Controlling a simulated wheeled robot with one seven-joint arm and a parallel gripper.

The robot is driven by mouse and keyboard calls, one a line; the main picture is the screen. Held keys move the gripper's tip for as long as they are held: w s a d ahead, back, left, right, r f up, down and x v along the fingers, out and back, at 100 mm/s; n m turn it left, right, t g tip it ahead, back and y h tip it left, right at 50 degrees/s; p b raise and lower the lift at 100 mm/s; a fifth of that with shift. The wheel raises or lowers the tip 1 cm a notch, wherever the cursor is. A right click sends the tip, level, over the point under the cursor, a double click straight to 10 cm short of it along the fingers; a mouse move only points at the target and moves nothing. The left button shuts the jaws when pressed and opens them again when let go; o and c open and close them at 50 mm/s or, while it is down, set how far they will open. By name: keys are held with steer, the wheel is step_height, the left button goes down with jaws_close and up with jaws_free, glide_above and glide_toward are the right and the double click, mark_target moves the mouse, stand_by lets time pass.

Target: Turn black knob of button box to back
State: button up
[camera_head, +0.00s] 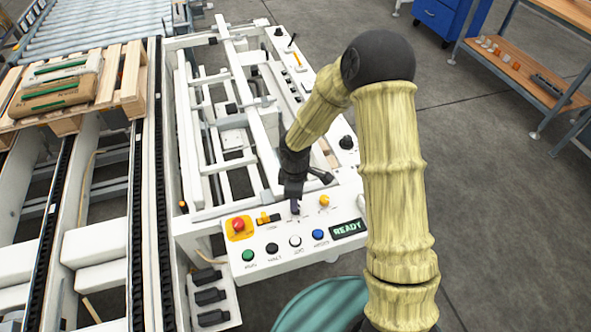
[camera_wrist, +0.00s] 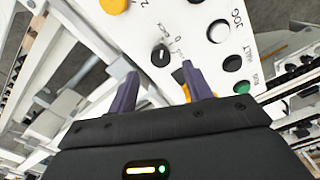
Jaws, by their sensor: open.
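The black knob (camera_wrist: 160,55) is a small round knob with a pale pointer mark, set in the white button box panel (camera_wrist: 133,37). Small printed marks sit beside it. In the wrist view it shows just beyond and between my gripper's two purple fingertips (camera_wrist: 158,76), which are apart with nothing between them. Whether they touch the knob I cannot tell.
Around the knob are an orange button (camera_head: 324,200), a small orange-black switch (camera_head: 268,217), a red emergency button (camera_head: 238,225), and green (camera_head: 248,255), black (camera_head: 272,248), white (camera_head: 295,240) and blue (camera_head: 318,235) buttons. A display (camera_head: 348,228) reads READY. White machine frames stand behind.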

step_height(320, 180, up, 12)
steer(key=shift+p, duration=0.35)
stand_by(0.4)
steer(key=s+d+r+m+t+p, duration=0.2)
steer(key=s+d+r+m, duration=0.6)
steer(key=s+d+m, duration=0.4)
steer(key=d+m, duration=0.1)
steer(key=m, duration=0.3)
steer(key=shift+s+d+t, duration=0.15)
steer(key=shift+s+t, duration=0.15)
